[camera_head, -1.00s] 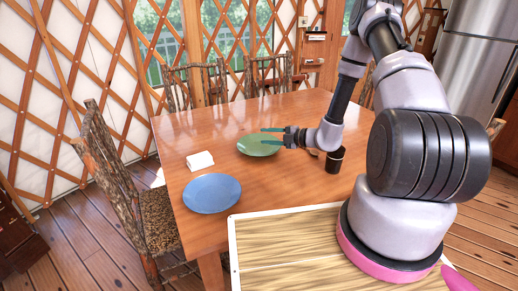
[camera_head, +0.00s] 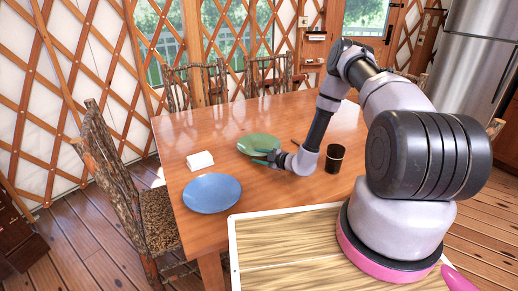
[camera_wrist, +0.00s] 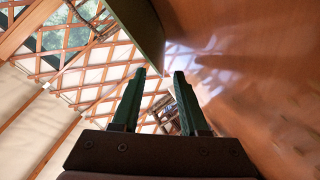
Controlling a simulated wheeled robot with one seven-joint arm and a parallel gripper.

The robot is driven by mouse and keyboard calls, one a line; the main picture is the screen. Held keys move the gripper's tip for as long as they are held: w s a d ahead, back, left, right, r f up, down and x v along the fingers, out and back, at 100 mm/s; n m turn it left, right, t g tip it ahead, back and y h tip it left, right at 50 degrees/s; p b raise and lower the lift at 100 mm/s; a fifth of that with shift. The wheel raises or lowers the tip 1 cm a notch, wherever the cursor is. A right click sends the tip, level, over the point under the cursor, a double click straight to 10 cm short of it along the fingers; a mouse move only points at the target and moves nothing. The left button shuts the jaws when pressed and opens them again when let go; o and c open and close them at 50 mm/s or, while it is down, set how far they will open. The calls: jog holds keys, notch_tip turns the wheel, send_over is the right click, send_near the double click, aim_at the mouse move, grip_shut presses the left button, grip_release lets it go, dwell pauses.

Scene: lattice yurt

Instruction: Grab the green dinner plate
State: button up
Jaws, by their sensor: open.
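The green dinner plate (camera_head: 260,142) lies on the wooden table, toward its far left part. My gripper (camera_head: 262,157) is low over the table at the plate's near right rim, with its jaws open. In the wrist view, my two dark green fingers (camera_wrist: 159,72) stand apart with nothing clasped. A dark green slab, seemingly the plate (camera_wrist: 141,25) seen nearly edge-on, has its near end at the gap between the fingertips. I cannot tell whether the fingers touch it.
The wooden table (camera_head: 300,180) also holds a blue plate (camera_head: 212,193) at front left, a white folded napkin (camera_head: 200,160) and a dark cup (camera_head: 335,158) right of my gripper. A rustic chair (camera_head: 110,160) stands left. A small dark item (camera_head: 296,142) lies right of the green plate.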

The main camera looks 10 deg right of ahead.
jog(key=shift+x, duration=1.35)
grip_shut()
dwell(0.3)
